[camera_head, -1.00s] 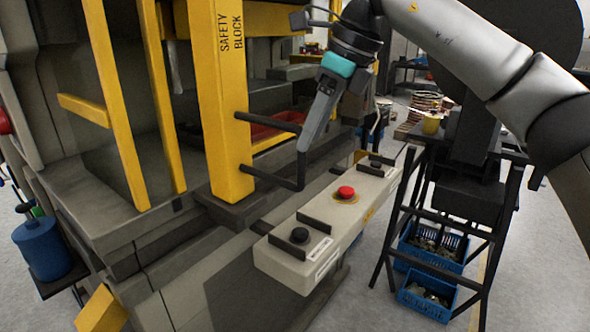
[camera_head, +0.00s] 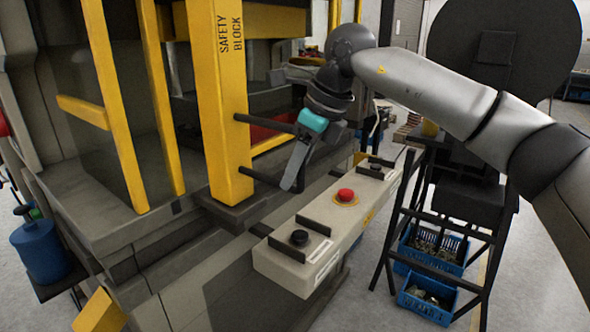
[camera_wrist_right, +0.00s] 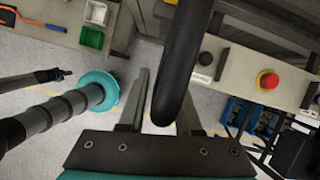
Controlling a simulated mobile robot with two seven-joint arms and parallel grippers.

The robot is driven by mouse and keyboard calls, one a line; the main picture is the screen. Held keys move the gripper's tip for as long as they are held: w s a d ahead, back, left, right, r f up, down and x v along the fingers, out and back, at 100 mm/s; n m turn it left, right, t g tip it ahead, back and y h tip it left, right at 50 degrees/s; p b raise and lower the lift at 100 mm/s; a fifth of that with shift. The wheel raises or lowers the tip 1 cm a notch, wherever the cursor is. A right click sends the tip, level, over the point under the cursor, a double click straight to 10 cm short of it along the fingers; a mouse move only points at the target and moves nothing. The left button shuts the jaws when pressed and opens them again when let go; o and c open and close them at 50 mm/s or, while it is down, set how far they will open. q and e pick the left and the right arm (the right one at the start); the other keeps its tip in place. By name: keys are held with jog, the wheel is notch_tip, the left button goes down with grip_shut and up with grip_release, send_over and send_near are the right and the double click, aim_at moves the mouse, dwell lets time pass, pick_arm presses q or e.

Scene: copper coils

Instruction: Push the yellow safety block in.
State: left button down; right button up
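The yellow safety block (camera_head: 222,100) is a tall upright yellow post at the press opening, lettered SAFETY BLOCK. Two black handle bars (camera_head: 262,123) stick out from its right side; the part joining them is hidden behind my right gripper. My right gripper (camera_head: 291,182) reaches down at the outer end of the handle. In the right wrist view its two grey fingers (camera_wrist_right: 163,100) are apart, with a thick black curved bar (camera_wrist_right: 182,55), seemingly the handle, between them. Whether the fingers touch it I cannot tell.
A pale control box (camera_head: 325,235) with a red button (camera_head: 345,195) and black buttons lies just below and right of my gripper. A black stand (camera_head: 400,225) with blue crates (camera_head: 425,305) is at the right. A yellow guard frame (camera_head: 120,120) stands left of the block.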

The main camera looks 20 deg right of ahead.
grip_shut()
dwell(1.1)
